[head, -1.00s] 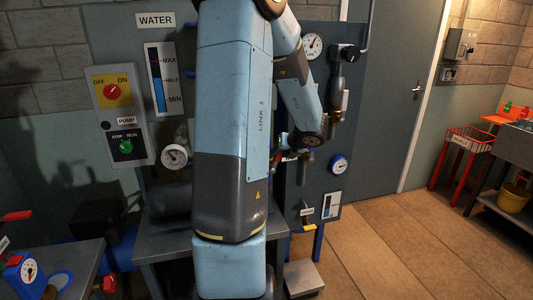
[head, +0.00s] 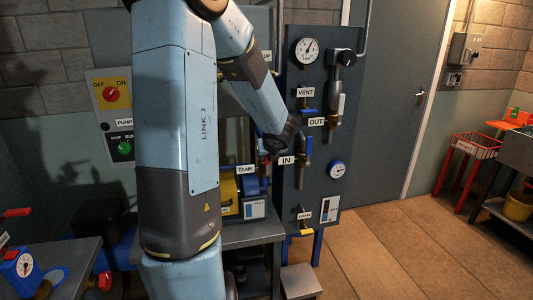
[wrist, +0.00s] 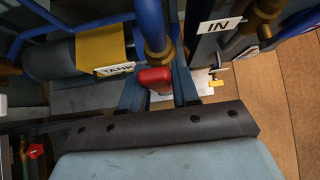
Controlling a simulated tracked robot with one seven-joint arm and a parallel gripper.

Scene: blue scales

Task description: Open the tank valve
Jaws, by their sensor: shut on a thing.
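A red valve handle (wrist: 155,79) sits in the middle of the wrist view, below a blue upright pipe with a brass fitting (wrist: 158,52). A TANK label (wrist: 115,68) hangs just left of it; the label also shows in the head view (head: 245,169). My gripper (wrist: 159,92) is shut on the red handle, with a finger on each side of it. How far the handle is turned I cannot tell. In the head view my arm's links hide much of the valve area, and the fingers are not clear there.
The upright panel (head: 323,190) with gauges and valves labelled VENT, OUT and IN stands just right of my arm. A yellow and blue pump (head: 250,187) sits on the grey bench (head: 255,232).

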